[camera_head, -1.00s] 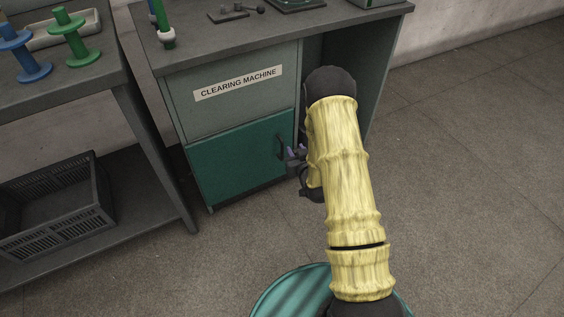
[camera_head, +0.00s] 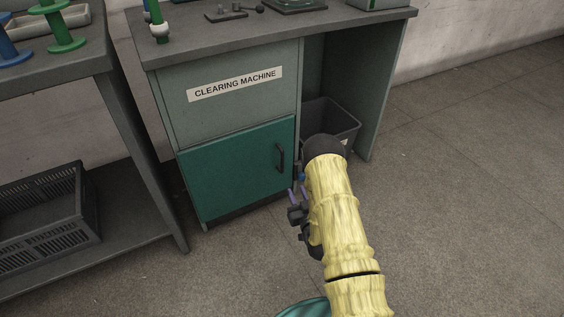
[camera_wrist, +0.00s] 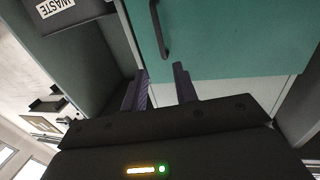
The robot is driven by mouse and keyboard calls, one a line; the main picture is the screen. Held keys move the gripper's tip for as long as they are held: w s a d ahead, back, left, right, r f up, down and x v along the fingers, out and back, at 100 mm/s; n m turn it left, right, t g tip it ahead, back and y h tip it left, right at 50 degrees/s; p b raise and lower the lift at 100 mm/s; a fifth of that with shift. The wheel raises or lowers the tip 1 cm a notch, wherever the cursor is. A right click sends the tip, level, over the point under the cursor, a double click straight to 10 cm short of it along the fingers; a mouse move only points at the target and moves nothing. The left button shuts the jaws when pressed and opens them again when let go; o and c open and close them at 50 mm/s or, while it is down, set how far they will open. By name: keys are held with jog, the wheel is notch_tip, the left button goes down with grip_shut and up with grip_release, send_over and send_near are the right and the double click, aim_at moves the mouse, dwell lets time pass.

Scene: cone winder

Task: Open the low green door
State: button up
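The low green door (camera_head: 236,170) is shut, set in the cabinet below the panel labelled "CLEARING MACHINE" (camera_head: 235,84). Its dark upright handle (camera_head: 280,158) is near the door's right edge. My gripper (camera_head: 297,194) is in front of and below the handle, apart from it. In the wrist view my gripper (camera_wrist: 163,88) has its two purple-grey fingers apart with nothing between them. The green door (camera_wrist: 235,40) fills the upper right there, and the handle (camera_wrist: 160,30) is beyond the fingertips.
A dark bin (camera_head: 330,118) stands in the open bay right of the door; its "WASTE" label (camera_wrist: 56,7) shows in the wrist view. A table (camera_head: 120,130) with a black crate (camera_head: 45,220) on its lower shelf stands left. Floor (camera_head: 470,200) to the right is clear.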

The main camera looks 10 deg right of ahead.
aim_at(283, 162)
jog(key=w+b, duration=0.2)
jog(key=w, duration=0.3)
jog(key=w+a+b, duration=0.1)
jog(key=w+b, duration=0.2)
jog(key=w, duration=0.2)
jog(key=w+a+b, duration=0.1)
jog(key=w+b, duration=0.1)
jog(key=w, duration=0.4)
jog(key=shift+f+b, duration=0.15)
jog(key=shift+b, duration=0.15)
jog(key=shift+w, duration=0.45)
jog(key=shift+c, duration=0.4)
grip_shut()
